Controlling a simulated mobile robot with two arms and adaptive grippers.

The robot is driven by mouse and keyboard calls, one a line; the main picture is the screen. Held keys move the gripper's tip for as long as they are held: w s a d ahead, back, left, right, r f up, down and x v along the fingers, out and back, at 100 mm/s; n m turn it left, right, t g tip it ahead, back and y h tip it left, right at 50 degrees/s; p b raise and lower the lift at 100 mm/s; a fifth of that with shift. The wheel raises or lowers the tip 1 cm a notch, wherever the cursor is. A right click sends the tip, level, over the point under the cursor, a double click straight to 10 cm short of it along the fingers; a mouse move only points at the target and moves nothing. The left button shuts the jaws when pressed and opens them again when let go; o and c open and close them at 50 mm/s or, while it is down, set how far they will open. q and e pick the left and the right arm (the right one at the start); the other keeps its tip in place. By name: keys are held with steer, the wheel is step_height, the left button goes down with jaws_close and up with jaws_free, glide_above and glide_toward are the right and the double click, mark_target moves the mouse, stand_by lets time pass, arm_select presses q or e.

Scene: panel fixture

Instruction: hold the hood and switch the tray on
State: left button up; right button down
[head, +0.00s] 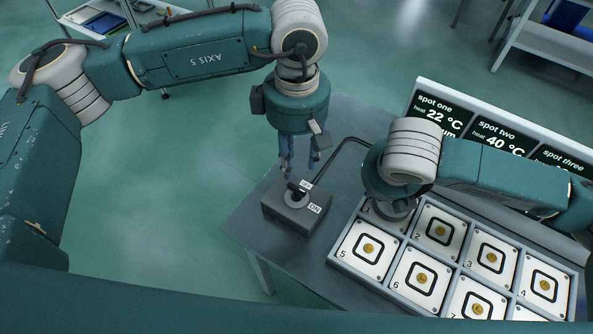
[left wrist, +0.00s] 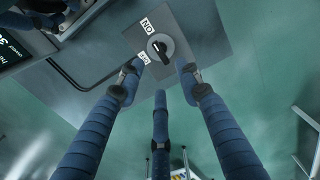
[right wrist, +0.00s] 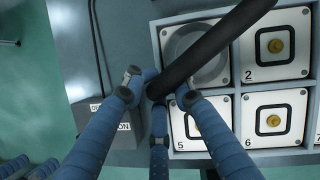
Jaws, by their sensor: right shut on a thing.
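The switch box (head: 297,212) is a grey block with a black knob (head: 296,191) between OFF and ON labels. The tray (head: 396,262) has numbered cells. My right gripper (right wrist: 160,92) is shut on a black bar (right wrist: 217,44), apparently the hood's handle, over cell 1, where a grey round shape (right wrist: 212,72) lies. In the head view my right arm hides the grip.
A display panel (head: 440,112) behind the tray shows spot temperatures of 22 °C and 40 °C. A black cable (head: 340,148) curves from the switch box to the right. The grey table (head: 345,115) is clear behind the box. Shelves (head: 545,40) stand farther back.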

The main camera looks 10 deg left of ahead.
arm_select(q)
steer(key=shift+r, duration=1.5)
arm_select(e)
steer(key=shift+s+f, duration=0.25)
steer(key=c, duration=1.4)
jaws_free()
arm_select(q)
steer(key=shift+d, duration=0.1)
arm_select(e)
steer(key=shift+o, duration=0.2)
steer(key=shift+w+d+r, duration=0.1)
steer(key=shift+w, duration=0.05)
steer(key=shift+r, duration=0.1)
steer(key=shift+r, duration=0.25)
arm_select(q)
step_height(320, 180, up, 5)
steer(key=p, duration=0.5)
steer(key=shift+r, duration=0.2)
arm_select(e)
steer(key=s+a+r, duration=0.2)
steer(key=s+r, duration=0.1)
steer(key=r, duration=0.3)
steer(key=s+a+r, duration=0.2)
steer(key=s+r, duration=0.2)
steer(key=r, duration=0.3)
steer(key=shift+s+a+r, duration=0.2)
steer(key=shift+s+a, duration=0.05)
steer(key=shift+a, duration=0.1)
